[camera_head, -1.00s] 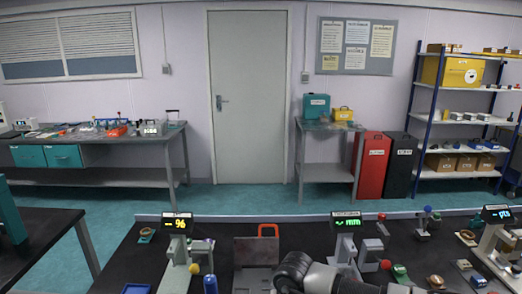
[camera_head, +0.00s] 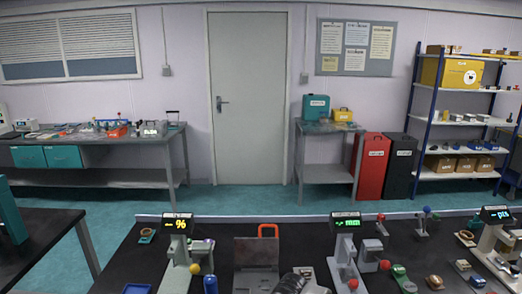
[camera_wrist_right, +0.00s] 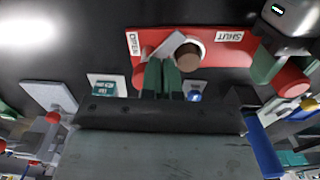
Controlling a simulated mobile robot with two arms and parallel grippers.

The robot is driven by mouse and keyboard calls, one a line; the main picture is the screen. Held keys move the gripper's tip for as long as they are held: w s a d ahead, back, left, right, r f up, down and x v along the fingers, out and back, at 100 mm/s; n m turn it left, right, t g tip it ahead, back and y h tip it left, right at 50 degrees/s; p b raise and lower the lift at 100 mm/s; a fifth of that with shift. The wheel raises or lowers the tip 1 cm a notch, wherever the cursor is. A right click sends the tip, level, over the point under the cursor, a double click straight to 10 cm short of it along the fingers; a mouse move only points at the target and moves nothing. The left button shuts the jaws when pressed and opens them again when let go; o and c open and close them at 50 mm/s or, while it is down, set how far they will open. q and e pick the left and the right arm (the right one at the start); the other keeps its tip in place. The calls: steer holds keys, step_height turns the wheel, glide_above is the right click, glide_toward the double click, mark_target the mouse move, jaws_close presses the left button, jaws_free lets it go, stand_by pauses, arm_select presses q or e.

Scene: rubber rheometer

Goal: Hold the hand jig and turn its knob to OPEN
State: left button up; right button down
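The red hand jig (camera_wrist_right: 217,62) is in the right wrist view, marked OPEN at its left end and SHUT at its right end. Its brown round knob (camera_wrist_right: 188,57) sits between the marks, and a pale bar (camera_wrist_right: 168,46) points from it toward OPEN. My right gripper (camera_wrist_right: 160,64) has its green fingers close together beside the bar and knob; whether they touch is unclear. My left gripper (camera_wrist_right: 285,72) has green fingers on both sides of the jig's red round handle (camera_wrist_right: 289,82). The jig and both grippers are out of the head view.
Gauges with lit displays, one on the left (camera_head: 177,240) and one in the middle (camera_head: 345,245), stand on the dark bench. A grey case with an orange handle (camera_head: 257,252) stands between them. Small parts crowd the right side.

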steer(key=shift+s+d+f, duration=0.3)
steer(key=shift+d+f, duration=0.25)
steer(key=shift+f, duration=0.05)
stand_by(0.3)
steer(key=shift+w+d, duration=0.1)
steer(key=shift+d, duration=0.95)
steer(key=shift+s+d, duration=0.1)
steer(key=shift+s, duration=0.2)
step_height(320, 180, up, 6)
steer(key=shift+w+a+r, duration=0.15)
steer(key=shift+a+r, duration=0.05)
steer(key=shift+a, duration=0.1)
stand_by(0.3)
